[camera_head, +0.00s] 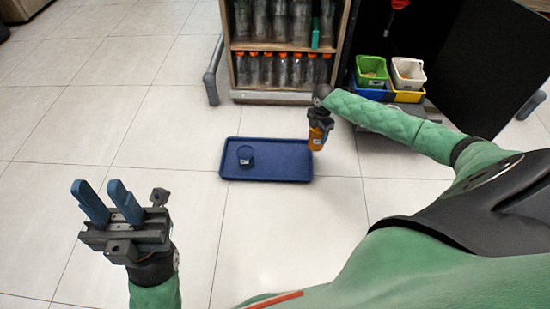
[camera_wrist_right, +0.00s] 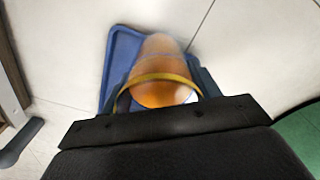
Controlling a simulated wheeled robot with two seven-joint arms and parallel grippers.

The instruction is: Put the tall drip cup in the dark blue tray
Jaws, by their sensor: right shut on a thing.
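The dark blue tray (camera_head: 285,160) lies on the tiled floor in the middle of the head view. It also shows in the right wrist view (camera_wrist_right: 122,52). My right gripper (camera_head: 319,124) is shut on a tall orange cup (camera_head: 316,139), which looks like the drip cup. The cup appears at the tray's right edge in the head view; its height above the floor is hard to tell. In the right wrist view the cup (camera_wrist_right: 160,70) is between the fingers, tapering away, with a yellow rim nearest. My left gripper (camera_head: 97,186) is open and empty at lower left, apart from the tray.
A small dark round container (camera_head: 245,158) with a white label stands in the tray's left part; the tray's middle and right are bare. A shelf of bottles (camera_head: 283,68) stands behind. Coloured bins (camera_head: 408,75) are at the back right. Floor left of the tray is clear.

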